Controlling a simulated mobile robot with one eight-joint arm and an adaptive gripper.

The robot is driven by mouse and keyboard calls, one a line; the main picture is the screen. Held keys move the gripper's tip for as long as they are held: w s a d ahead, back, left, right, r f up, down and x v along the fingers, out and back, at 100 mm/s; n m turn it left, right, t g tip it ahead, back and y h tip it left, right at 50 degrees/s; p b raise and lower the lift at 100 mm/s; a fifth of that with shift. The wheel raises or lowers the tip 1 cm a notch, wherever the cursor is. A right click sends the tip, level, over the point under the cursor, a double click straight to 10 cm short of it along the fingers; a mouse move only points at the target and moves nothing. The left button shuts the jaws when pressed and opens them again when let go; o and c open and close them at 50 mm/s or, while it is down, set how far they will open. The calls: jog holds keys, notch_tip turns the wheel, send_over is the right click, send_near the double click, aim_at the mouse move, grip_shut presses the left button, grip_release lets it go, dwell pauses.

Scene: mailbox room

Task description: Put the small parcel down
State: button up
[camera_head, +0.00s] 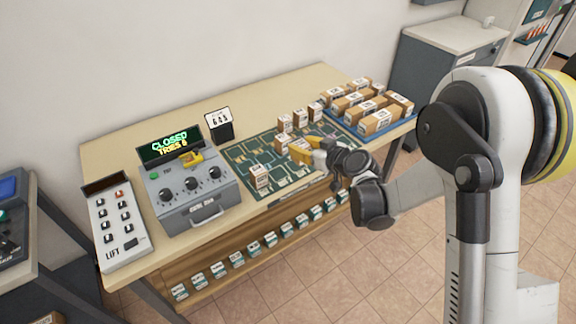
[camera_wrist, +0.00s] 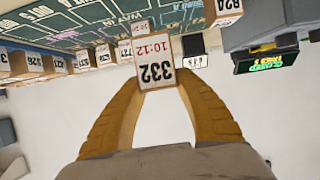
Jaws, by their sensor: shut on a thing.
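My gripper (camera_head: 308,145) is shut on a small brown parcel with a white label (camera_wrist: 155,62). The label reads 332 and 10:12, upside down in the wrist view, where both yellow fingers (camera_wrist: 158,92) close on its sides. A lone parcel (camera_head: 261,176) stands near the mat's front left.
A blue tray (camera_head: 345,125) full of parcels is at the table's right end. A grey dial box (camera_head: 190,190) with a CLOSED display (camera_head: 170,143) and a LIFT panel (camera_head: 115,220) stand at left. A small 645 sign (camera_head: 218,125) stands behind the mat. The mat's middle has free room.

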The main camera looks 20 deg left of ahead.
jog(key=shift+w+a+f+b, duration=0.1)
jog(key=shift+a+f+b, duration=0.65)
jog(key=shift+a+f, duration=1.3)
jog(key=shift+w+a+f+b, duration=0.1)
jog(key=shift+a+f+b, duration=0.65)
jog(key=shift+a+f, duration=1.3)
jog(key=shift+s+d+f, duration=0.1)
jog(key=shift+d+f, duration=0.05)
jog(key=shift+d, duration=0.1)
jog(key=shift+f, duration=0.15)
jog(key=o, duration=0.9)
jog(key=shift+c, duration=0.2)
